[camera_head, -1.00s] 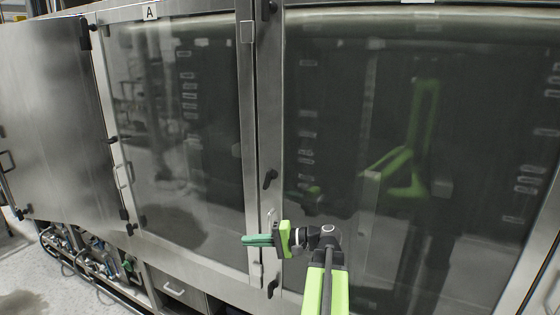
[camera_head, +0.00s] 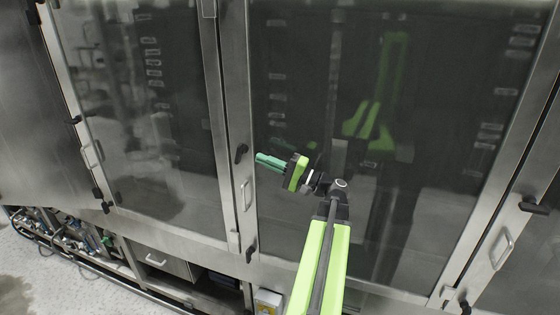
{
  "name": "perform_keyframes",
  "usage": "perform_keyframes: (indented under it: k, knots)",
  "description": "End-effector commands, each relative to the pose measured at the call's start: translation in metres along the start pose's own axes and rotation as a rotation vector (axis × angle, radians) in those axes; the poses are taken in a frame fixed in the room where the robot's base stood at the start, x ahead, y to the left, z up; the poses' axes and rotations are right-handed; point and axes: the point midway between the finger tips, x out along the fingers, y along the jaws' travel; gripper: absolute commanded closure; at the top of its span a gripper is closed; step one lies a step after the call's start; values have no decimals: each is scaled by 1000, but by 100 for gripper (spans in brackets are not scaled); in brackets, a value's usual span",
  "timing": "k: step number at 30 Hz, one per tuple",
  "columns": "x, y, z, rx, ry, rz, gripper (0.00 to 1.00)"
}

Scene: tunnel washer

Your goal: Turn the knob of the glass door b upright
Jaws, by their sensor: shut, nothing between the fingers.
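The large glass door (camera_head: 300,210) in the middle carries no readable letter now; I take it to be door b. On the steel strip at its left edge are a black upper knob (camera_head: 241,153), a bar handle (camera_head: 246,193) and a black lower knob (camera_head: 250,254). The upper knob looks tilted, its top leaning right; the lower one looks near upright. My gripper (camera_head: 258,160) has its green fingers shut and empty, pointing left. In the picture its tips are just right of the upper knob, with a small gap; depth is unclear.
Another glass door (camera_head: 150,110) with its own handle (camera_head: 91,154) is at left. At right are a further handle (camera_head: 502,248) and black knob (camera_head: 533,205). Pipes and hoses (camera_head: 70,238) run below left; floor is open at lower left.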

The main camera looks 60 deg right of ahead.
Motion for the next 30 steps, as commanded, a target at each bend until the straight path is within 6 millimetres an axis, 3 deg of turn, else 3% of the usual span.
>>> perform_keyframes:
  k: [3,9,22,30]
  knots:
    - [26,-2,0,1,-2,0,100]
    - [50,-1,0,0,-2,0,100]
    - [56,0,0,0,-1,0,100]
    - [73,-8,1,2,-3,-2,100]
